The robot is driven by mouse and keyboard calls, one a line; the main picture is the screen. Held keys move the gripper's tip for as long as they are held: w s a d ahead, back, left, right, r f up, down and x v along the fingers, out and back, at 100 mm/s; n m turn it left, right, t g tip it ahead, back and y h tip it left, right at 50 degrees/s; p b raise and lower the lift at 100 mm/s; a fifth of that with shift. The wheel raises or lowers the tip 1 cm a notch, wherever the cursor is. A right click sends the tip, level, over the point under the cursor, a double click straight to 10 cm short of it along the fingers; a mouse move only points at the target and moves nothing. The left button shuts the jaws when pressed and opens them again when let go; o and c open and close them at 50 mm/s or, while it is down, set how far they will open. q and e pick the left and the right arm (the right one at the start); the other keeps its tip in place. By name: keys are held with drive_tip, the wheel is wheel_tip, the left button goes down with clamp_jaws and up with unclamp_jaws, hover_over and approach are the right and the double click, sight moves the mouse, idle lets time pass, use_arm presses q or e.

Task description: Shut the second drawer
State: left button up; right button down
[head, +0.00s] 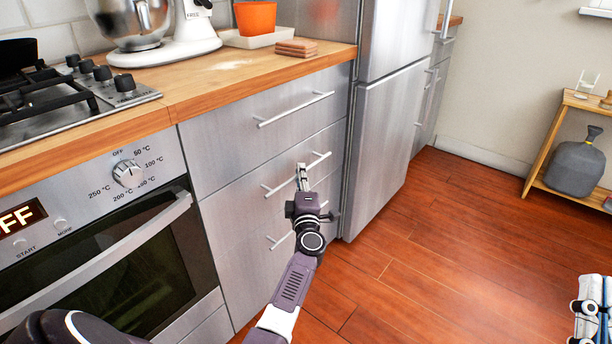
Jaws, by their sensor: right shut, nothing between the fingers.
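The second drawer (235,207) is the middle steel front in the stack beside the oven, with a white bar handle (274,190). Its front looks about level with the fronts above and below; I cannot tell whether a small gap remains. My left gripper (302,172) is at the middle of this handle, its narrow fingers overlapping the bar. Whether they grip it or only touch it is not clear. My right gripper (592,308) is at the bottom right, far from the drawers, shut and empty, partly cut off by the frame edge.
The top drawer (225,136) and the bottom drawer (240,280) lie above and below. The oven (120,265) stands to the left, the fridge (385,145) to the right. A wooden shelf (545,150) with a grey vase (575,168) is at the far right. The floor between is clear.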

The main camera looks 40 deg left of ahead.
use_arm(q)
drive_tip(key=o, duration=0.5)
drive_tip(key=shift+d, duration=0.1)
drive_tip(key=v, duration=0.7)
drive_tip(key=shift+s+d, duration=0.15)
drive_tip(key=shift+s, duration=0.05)
